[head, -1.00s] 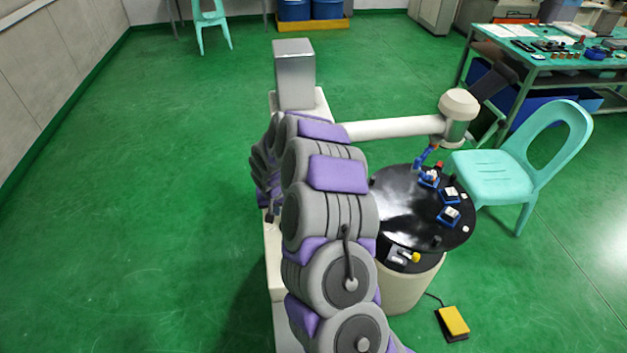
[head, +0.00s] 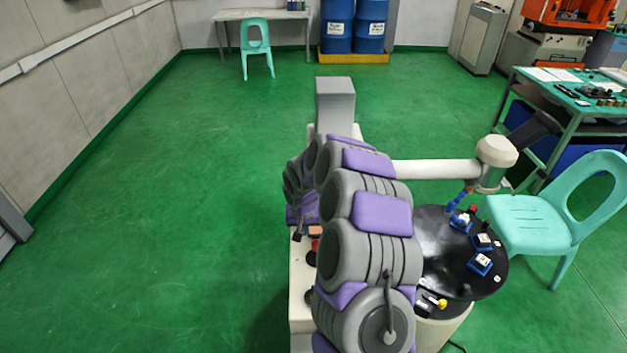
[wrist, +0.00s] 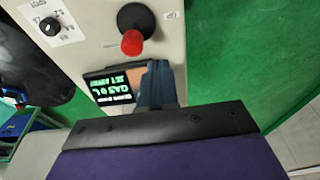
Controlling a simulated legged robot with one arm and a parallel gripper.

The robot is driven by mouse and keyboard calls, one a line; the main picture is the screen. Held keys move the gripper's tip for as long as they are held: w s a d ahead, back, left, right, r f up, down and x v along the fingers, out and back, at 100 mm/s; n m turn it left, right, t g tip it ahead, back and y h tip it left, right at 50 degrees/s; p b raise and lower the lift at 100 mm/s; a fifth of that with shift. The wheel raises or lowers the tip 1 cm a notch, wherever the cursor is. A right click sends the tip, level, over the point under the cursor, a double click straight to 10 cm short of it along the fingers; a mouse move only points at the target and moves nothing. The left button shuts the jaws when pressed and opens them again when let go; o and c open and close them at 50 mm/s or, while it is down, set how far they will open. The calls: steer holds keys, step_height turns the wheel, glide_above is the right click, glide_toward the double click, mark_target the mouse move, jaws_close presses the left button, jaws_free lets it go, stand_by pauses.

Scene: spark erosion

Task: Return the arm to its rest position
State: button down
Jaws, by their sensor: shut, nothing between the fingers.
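My gripper (wrist: 158,68) shows in the wrist view as blue-grey fingers held together, empty, beyond a black bar and a purple pad. The fingers overlap the right edge of a lit green-text display (wrist: 108,89) on a pale control panel (wrist: 85,35); I cannot tell if they touch it. A red-capped black knob (wrist: 134,35) is just above them. In the head view my grey and purple segmented arm (head: 365,215) fills the lower middle, and my gripper is hidden there.
Right of my arm, a round black table (head: 440,240) holds small blue fixtures under a pale machine arm (head: 435,170). A turquoise chair (head: 530,215) and workbench (head: 535,80) stand further right. Blue drums (head: 370,25) stand at the back. The green floor on the left is clear.

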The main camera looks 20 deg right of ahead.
steer(key=shift+r, duration=0.1)
steer(key=s+a+r+n+g, duration=0.1)
steer(key=s+a+r+n, duration=0.1)
steer(key=s+a+r, duration=0.45)
steer(key=s+a+r+n, duration=0.1)
steer(key=s+a+r, duration=0.2)
steer(key=s+r, duration=0.55)
steer(key=s+a+r+g, duration=0.1)
steer(key=s+r, duration=0.1)
steer(key=s, duration=1.2)
steer(key=s+a+r+n+g, duration=0.1)
steer(key=s+r, duration=0.2)
steer(key=s, duration=1.1)
steer(key=shift+a+n+g+y, duration=0.3)
steer(key=shift+g+y, duration=0.1)
steer(key=shift+w+f, duration=0.1)
